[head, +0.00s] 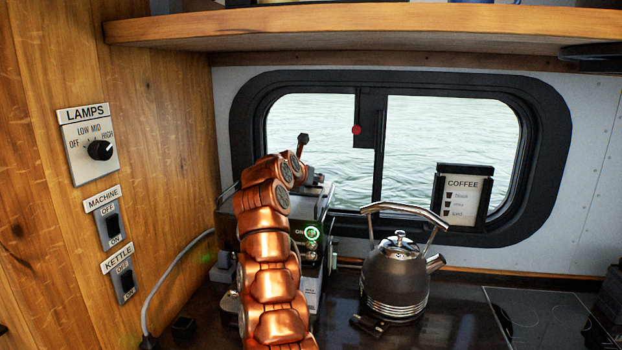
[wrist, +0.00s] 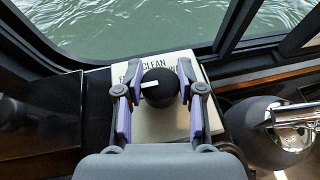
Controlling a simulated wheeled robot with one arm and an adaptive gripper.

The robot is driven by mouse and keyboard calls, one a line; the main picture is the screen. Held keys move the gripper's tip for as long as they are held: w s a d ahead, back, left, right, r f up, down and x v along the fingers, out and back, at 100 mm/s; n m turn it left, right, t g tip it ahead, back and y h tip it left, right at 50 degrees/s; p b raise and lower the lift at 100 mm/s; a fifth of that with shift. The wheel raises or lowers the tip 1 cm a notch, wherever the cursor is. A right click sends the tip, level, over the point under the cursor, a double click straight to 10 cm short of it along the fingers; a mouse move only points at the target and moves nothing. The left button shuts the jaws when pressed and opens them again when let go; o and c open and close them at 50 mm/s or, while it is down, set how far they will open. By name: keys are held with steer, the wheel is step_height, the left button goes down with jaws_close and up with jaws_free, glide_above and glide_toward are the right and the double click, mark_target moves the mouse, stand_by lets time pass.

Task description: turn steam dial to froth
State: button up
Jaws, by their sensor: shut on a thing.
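The steam dial (wrist: 159,92) is a round black knob with a white mark, on a pale metal plate in the wrist view. Its white mark points left in that view. The plate (wrist: 190,65) reads "CLEAN" above the dial; other lettering, starting with F at the left, is mostly covered by my gripper. My gripper (wrist: 157,84) is shut on the dial, with one purple-padded finger on each side. In the head view, the coffee machine (head: 322,205) stands on the counter behind my copper arm, which hides the dial and my gripper. A green-ringed button (head: 312,233) is lit on the machine.
A dark kettle (head: 395,275) stands right of the machine and also shows in the wrist view (wrist: 262,135). A window (head: 450,135) is behind, with a coffee sign (head: 462,197) at its right. Wall switches and a lamps dial (head: 100,150) are at left. A wooden shelf (head: 360,32) hangs above.

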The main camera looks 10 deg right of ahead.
steer(key=shift+c, duration=1.1)
steer(key=shift+f, duration=0.1)
steer(key=shift+d+f+m+g+h, duration=0.1)
steer(key=shift+m+g+h, duration=0.2)
steer(key=shift+f, duration=0.1)
steer(key=shift+m+b, duration=0.3)
steer(key=shift+r+h, duration=0.2)
steer(key=shift+h, duration=0.2)
